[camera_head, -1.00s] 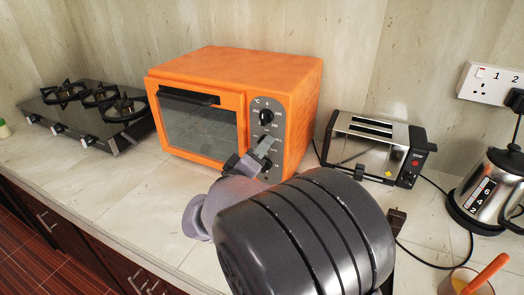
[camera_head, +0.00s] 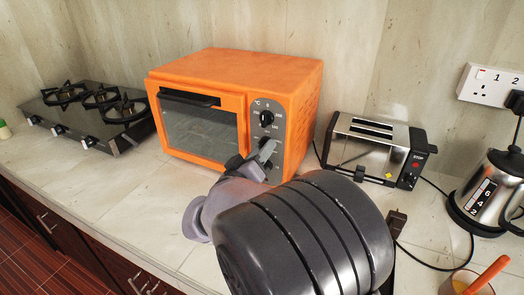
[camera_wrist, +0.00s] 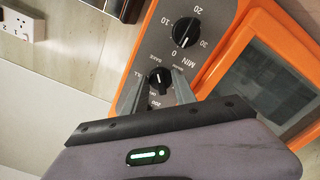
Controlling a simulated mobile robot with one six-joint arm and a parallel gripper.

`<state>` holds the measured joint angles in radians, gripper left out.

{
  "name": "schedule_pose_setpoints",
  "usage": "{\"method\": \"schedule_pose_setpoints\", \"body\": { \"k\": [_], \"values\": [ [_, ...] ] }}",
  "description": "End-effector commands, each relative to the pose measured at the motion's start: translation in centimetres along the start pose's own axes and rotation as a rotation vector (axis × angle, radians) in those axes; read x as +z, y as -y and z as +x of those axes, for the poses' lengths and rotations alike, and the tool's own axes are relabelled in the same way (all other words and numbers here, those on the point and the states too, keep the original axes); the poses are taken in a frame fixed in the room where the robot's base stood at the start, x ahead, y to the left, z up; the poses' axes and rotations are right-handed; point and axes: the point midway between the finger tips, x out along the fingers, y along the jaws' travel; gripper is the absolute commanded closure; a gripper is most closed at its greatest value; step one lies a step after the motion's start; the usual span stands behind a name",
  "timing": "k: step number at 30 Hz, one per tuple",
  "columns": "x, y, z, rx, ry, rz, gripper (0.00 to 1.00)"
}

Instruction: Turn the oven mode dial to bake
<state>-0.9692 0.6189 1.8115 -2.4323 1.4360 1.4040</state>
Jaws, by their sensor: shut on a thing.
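The orange oven (camera_head: 225,70) stands on the counter, with a grey control panel (camera_head: 281,105) on its right front. The temperature dial (camera_head: 266,118) is at the top of the panel. In the wrist view, turned over, the timer dial (camera_wrist: 186,29) marked MIN shows above the mode dial (camera_wrist: 160,78). BAKE is printed beside the mode dial. My gripper (camera_wrist: 163,84) has one finger on each side of the mode dial and is shut on it. The dial's exact pointer setting is hard to read. In the head view my gripper (camera_head: 266,150) hides the mode dial.
A toaster (camera_head: 375,148) stands close to the oven's right, with a kettle (camera_head: 490,190) farther right. A gas hob (camera_head: 90,110) is on the left. A cup (camera_head: 466,283) holding an orange-handled tool is at lower right. Counter in front of the oven is clear.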

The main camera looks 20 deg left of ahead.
Motion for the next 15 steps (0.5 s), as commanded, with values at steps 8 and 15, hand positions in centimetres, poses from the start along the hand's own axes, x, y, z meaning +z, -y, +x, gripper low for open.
{"method": "schedule_pose_setpoints", "body": {
  "k": [8,15],
  "values": [
    [-0.02,-0.03,0.02,0.0,0.0,0.0,0.48],
    [-0.01,-0.02,0.01,0.0,0.0,-0.001,0.47]
  ]
}}
